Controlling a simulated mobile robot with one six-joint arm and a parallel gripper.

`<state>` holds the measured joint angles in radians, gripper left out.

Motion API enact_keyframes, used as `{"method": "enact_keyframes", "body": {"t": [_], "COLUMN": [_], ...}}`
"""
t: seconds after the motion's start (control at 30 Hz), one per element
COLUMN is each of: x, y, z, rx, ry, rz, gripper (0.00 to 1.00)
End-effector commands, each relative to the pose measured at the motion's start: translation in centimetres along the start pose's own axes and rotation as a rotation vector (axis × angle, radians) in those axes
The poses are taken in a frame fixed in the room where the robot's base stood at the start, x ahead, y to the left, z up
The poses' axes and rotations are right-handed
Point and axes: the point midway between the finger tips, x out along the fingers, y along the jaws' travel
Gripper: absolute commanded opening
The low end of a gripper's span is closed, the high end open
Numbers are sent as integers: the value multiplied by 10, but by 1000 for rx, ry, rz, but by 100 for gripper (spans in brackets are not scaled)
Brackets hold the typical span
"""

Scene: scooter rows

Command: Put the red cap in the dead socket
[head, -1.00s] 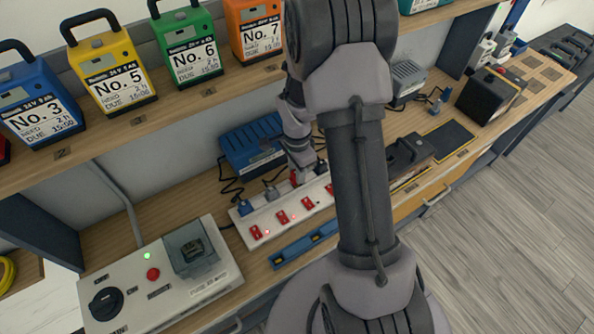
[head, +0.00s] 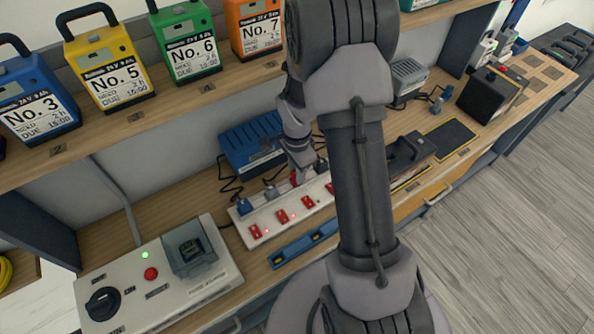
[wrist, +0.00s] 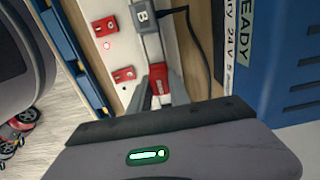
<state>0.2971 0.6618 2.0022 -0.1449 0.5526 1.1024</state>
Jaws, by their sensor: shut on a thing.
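My gripper (head: 297,173) is at the back edge of the white socket strip (head: 262,217), pointing down at it. In the wrist view, its two fingers (wrist: 160,88) are shut on the red cap (wrist: 162,77). The cap is at the strip, in line with a grey plug marked B (wrist: 145,18). I cannot tell whether it is seated in a socket or just above one. Red switches (wrist: 123,75) run along the strip. In the head view, a blue plug (head: 244,207) and a grey plug (head: 271,193) stand to the left of my gripper.
A blue charger box (head: 252,145) stands close behind the strip, with black cables nearby. A grey control panel (head: 155,280) is at the front left. A blue rail (head: 303,244) lies in front of the strip. Numbered battery packs (head: 108,75) fill the shelf above.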

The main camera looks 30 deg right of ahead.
Motion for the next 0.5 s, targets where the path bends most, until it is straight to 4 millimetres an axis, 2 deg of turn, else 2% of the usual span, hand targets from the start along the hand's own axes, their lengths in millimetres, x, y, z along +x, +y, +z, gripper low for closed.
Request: {"method": "enact_keyframes", "body": {"t": [0.5], "x": [11], "y": [0], "z": [0], "rx": [0], "ry": [0], "rz": [0], "gripper": [0]}}
